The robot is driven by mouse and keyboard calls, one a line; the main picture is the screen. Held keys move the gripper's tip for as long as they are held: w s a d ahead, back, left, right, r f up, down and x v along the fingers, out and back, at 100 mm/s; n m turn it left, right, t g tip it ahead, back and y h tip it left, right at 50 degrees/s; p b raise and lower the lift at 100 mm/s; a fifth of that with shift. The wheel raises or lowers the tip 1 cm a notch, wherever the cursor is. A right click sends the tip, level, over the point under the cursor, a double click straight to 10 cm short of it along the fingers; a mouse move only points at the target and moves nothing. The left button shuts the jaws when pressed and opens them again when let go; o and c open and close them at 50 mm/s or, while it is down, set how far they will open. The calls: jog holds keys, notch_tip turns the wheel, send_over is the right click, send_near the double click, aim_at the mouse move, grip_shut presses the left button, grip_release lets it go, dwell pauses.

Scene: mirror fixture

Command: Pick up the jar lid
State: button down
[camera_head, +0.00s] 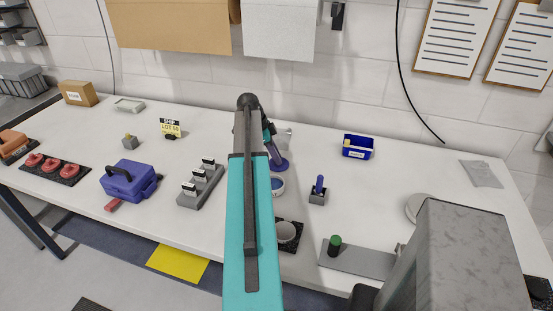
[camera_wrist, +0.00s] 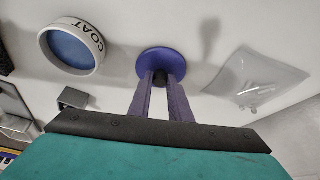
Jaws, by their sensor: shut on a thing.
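The jar lid is a round purple disc with a dark knob. In the wrist view the lid (camera_wrist: 157,58) lies at the tips of my gripper (camera_wrist: 161,78), whose two purple fingers are closed on the dark knob. In the head view the lid (camera_head: 281,165) shows just right of my arm, and my gripper (camera_head: 272,148) is partly hidden by the arm. I cannot tell whether the lid touches the table. A white round jar marked COAT (camera_wrist: 98,48), open with a blue inside, stands beside the lid; it also shows in the head view (camera_head: 281,191).
A clear bag (camera_wrist: 255,85) lies right of the lid. A small grey block with a blue peg (camera_head: 318,195), a blue bin (camera_head: 358,147) and a dark mat with a round grey item (camera_head: 287,233) are nearby. A blue case (camera_head: 130,180) and card rack (camera_head: 200,187) stand left.

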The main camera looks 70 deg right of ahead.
notch_tip(320, 180, up, 10)
jog(key=b, duration=0.2)
jog(key=shift+f+b, duration=0.15)
jog(key=shift+b, duration=0.15)
dwell(0.7)
